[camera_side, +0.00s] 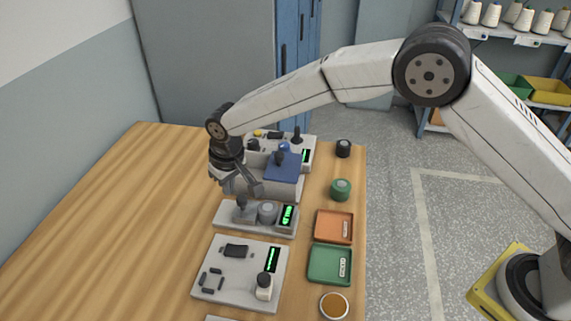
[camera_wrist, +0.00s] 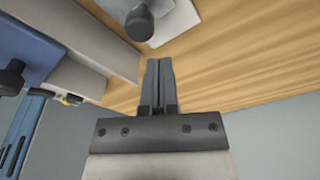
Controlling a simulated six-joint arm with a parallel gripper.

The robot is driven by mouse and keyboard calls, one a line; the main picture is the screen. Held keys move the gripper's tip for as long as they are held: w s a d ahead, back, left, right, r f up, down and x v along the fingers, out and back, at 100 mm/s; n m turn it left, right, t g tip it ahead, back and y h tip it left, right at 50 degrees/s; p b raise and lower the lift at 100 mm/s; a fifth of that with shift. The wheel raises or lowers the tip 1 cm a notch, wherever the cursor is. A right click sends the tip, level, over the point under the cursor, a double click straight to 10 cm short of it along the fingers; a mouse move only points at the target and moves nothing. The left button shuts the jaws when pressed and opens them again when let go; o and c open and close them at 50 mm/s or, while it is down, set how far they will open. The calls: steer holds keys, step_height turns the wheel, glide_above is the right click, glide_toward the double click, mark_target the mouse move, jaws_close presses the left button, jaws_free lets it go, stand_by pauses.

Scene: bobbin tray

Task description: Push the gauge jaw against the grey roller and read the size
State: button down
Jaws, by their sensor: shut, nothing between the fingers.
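The gauge (camera_side: 228,222) is a light grey plate on the table, with a lit green display (camera_side: 288,217) at its right end. A dark knobbed jaw (camera_side: 241,206) stands at its left, and the short grey roller (camera_side: 267,212) is between jaw and display. I cannot tell whether jaw and roller touch; the display digits are too small to read. My gripper (camera_side: 254,188) is just behind the gauge's left part. In the wrist view my gripper (camera_wrist: 158,66) is shut and empty, its fingers apart from a dark knob (camera_wrist: 138,23) at the top edge.
A blue-topped grey unit (camera_side: 284,166) stands close behind the gauge, right of my gripper. In front is another grey device (camera_side: 235,286). Orange (camera_side: 334,239) and green (camera_side: 330,277) trays lie right. The table's left side is clear.

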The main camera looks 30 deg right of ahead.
steer(key=shift+w+a+r, duration=0.15)
steer(key=shift+a+r, duration=0.05)
steer(key=shift+r, duration=0.7)
steer(key=shift+w+a+r, duration=0.15)
steer(key=shift+r, duration=0.7)
steer(key=s+d+r, duration=0.1)
steer(key=s+d, duration=0.2)
steer(key=d, duration=0.3)
steer(key=s+d+r+m, duration=0.1)
steer(key=s+d, duration=0.1)
steer(key=d, duration=0.3)
steer(key=s+d+r, duration=0.1)
steer(key=s+d, duration=0.2)
steer(key=d, duration=0.3)
steer(key=s+d+f+m, duration=0.1)
steer(key=s+d, duration=0.4)
steer(key=s, duration=0.3)
steer(key=s+d+f+m, duration=0.1)
steer(key=s+d, duration=0.5)
steer(key=s, duration=0.3)
steer(key=shift+d+t, duration=0.15)
steer(key=shift+t, duration=0.25)
steer(key=c, duration=1.3)
jaws_free()
